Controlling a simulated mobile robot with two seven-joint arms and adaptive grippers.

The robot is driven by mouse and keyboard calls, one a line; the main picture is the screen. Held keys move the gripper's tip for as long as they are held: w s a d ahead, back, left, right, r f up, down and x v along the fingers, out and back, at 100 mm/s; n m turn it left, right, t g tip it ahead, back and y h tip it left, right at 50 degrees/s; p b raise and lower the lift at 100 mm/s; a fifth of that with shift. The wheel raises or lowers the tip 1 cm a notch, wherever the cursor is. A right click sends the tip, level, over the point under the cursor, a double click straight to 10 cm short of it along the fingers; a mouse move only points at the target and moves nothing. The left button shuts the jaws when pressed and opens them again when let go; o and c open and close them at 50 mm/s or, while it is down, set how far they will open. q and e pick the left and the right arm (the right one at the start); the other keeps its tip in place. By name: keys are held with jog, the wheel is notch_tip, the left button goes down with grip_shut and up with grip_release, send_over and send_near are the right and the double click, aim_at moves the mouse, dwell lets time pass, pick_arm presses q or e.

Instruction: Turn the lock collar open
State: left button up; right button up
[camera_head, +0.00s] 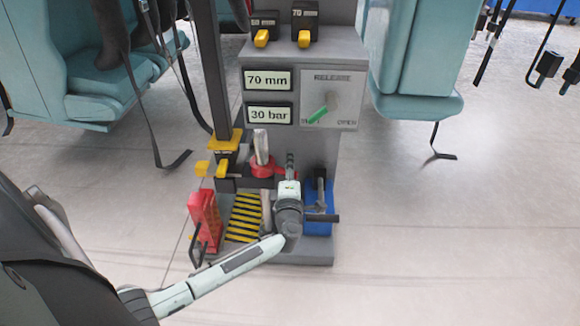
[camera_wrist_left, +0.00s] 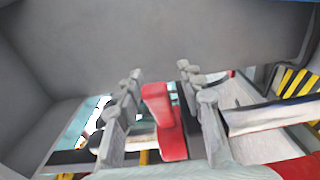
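The red lock collar (camera_head: 261,171) sits around the base of a pale upright cylinder (camera_head: 261,147) on the grey stand. My left gripper (camera_head: 290,165) is just right of the collar in the head view, with its arm coming in from the lower left. In the left wrist view, a red upright tab (camera_wrist_left: 160,108), which looks like part of the collar, stands between the fingers of my left gripper (camera_wrist_left: 160,88). The fingers are apart, with gaps beside the tab. The collar's far side is hidden. My right gripper is not in view.
A release panel (camera_head: 345,82) with a green-tipped lever (camera_head: 318,115) is above on the stand. A red block (camera_head: 204,215), a yellow-black striped plate (camera_head: 244,217) and a blue plate (camera_head: 321,226) lie low around my arm. Teal seats (camera_head: 95,75) flank the stand. Floor to the right is clear.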

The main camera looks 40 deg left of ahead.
pick_arm(q)
jog(key=shift+w+a, duration=0.2)
jog(key=shift+w, duration=0.05)
grip_shut()
dwell(0.3)
